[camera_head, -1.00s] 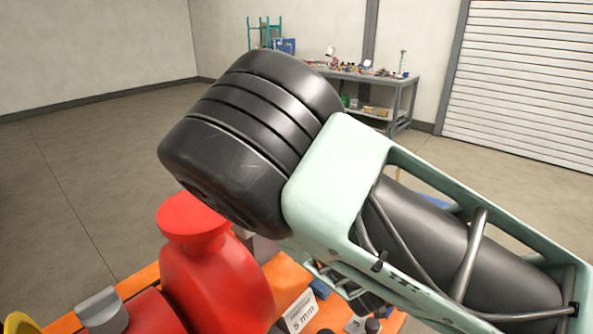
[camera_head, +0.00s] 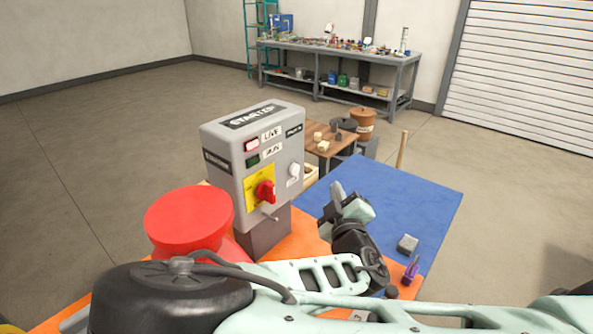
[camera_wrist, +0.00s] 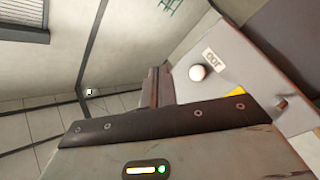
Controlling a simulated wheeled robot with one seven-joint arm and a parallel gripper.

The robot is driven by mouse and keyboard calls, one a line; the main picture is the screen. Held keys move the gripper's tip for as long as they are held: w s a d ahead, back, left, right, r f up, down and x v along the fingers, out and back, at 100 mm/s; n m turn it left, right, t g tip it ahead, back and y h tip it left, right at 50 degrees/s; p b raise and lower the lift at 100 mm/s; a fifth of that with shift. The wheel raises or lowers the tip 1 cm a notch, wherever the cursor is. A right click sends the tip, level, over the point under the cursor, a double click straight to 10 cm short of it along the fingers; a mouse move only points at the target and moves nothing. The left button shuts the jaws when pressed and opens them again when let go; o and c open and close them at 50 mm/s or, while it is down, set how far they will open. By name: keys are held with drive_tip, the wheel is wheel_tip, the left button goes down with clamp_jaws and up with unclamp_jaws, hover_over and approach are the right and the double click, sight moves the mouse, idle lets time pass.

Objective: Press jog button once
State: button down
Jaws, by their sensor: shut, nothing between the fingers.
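The grey starter box (camera_head: 225,170) stands left of centre in the head view. Its front has a red rotary switch (camera_head: 265,191) on a yellow plate and a small white part at right that looks like the jog button (camera_head: 293,171). In the wrist view the round white jog button (camera_wrist: 197,72) shows beside a small white label, with a corner of yellow below. My gripper (camera_head: 337,192) is shut and empty, right of the box in the head view and apart from the button. In the wrist view its dark fingers (camera_wrist: 157,84) lie left of the button.
A large red part (camera_head: 188,220) stands left in front of the box on the orange skid. A blue mat (camera_head: 425,195) with a grey block (camera_head: 407,243) lies at right. A small wooden table (camera_head: 335,140) and a workbench (camera_head: 340,58) stand behind.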

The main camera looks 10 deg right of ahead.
drive_tip(key=w+a, duration=0.5)
drive_tip(key=w, duration=0.2)
drive_tip(key=shift+b, duration=0.4)
drive_tip(key=shift+a, duration=0.1)
idle(1.7)
drive_tip(key=shift+w+a, duration=0.2)
drive_tip(key=shift+w, duration=0.1)
drive_tip(key=shift+w+a+b, duration=0.25)
drive_tip(key=shift+w+b, duration=0.1)
drive_tip(key=shift+b, duration=0.05)
idle(0.7)
idle(0.4)
drive_tip(key=shift+s+d, duration=0.5)
drive_tip(key=shift+s, duration=0.2)
drive_tip(key=shift+s+d, duration=0.75)
drive_tip(key=shift+s, duration=0.3)
drive_tip(key=shift+s+d, duration=0.7)
drive_tip(key=shift+s, duration=0.3)
